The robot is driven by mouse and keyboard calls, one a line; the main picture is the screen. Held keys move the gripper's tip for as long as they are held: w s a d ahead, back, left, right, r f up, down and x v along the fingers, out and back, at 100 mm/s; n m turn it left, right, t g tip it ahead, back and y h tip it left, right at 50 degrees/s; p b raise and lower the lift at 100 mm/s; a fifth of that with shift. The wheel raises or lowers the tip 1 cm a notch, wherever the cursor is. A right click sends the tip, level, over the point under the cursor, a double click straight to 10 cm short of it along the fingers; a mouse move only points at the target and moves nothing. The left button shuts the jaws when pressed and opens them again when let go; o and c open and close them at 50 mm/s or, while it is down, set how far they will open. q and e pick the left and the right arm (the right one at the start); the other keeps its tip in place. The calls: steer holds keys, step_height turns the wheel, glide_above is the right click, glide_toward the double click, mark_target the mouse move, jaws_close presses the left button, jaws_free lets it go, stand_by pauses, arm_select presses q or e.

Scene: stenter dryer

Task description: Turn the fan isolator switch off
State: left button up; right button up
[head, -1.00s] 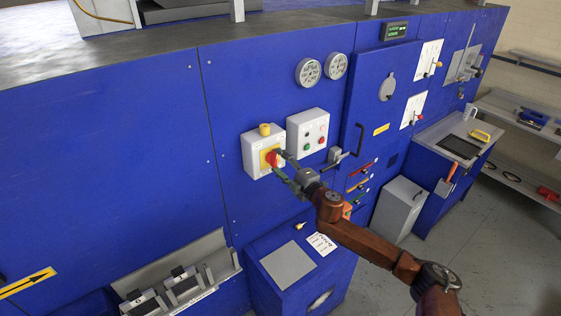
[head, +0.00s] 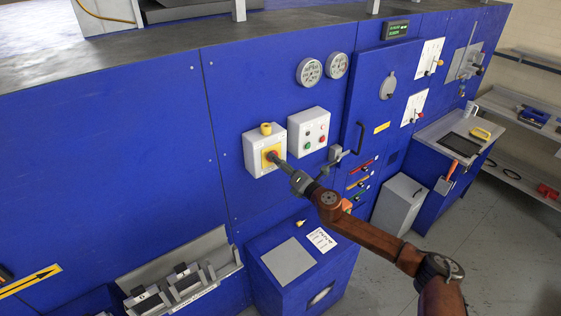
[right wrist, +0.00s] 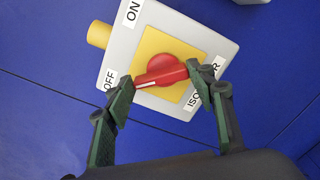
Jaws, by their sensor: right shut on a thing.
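The fan isolator switch is a pale box (head: 250,153) on the blue panel, with a yellow plate and a red rotary handle (right wrist: 162,69). In the right wrist view the box (right wrist: 205,37) carries ON and OFF labels. The white-marked end of the handle points left, towards the OFF label (right wrist: 110,80). My right gripper (head: 279,161) is at the handle, its two fingers shut on the handle's opposite ends. In the head view it hides part of the handle. My left gripper is not in view.
A second pale box (head: 309,132) with buttons sits just right of the isolator. A black lever handle (head: 358,138) stands out further right. A yellow knob (head: 266,128) tops the isolator box. A blue cabinet (head: 255,262) stands below.

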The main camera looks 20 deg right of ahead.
steer(key=shift+f+n, duration=0.15)
steer(key=shift+n, duration=0.45)
steer(key=o, duration=1.2)
steer(key=shift+c, duration=0.2)
steer(key=v, duration=1.2)
